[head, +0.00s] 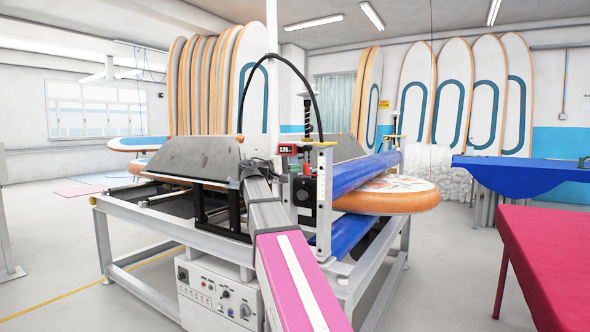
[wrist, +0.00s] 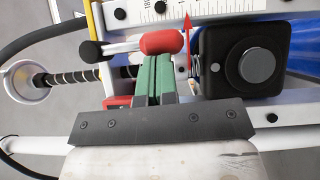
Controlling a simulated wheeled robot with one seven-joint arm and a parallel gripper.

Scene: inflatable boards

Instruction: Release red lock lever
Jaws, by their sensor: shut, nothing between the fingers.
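In the wrist view, a red rounded lever grip (wrist: 162,42) sits on the end of a light rod beside a black knob. I take it as the red lock lever. My gripper (wrist: 154,58) has its green fingers closed together, with the tips right at the lower edge of this grip. I cannot tell whether they touch it. A second red part (wrist: 118,101) shows just left of the fingers, partly hidden by my gripper.
A black box with a round grey knob (wrist: 250,65) stands close right of the fingers. A red arrow (wrist: 187,35) points up beside the scale. A threaded spindle (wrist: 70,78) lies left.

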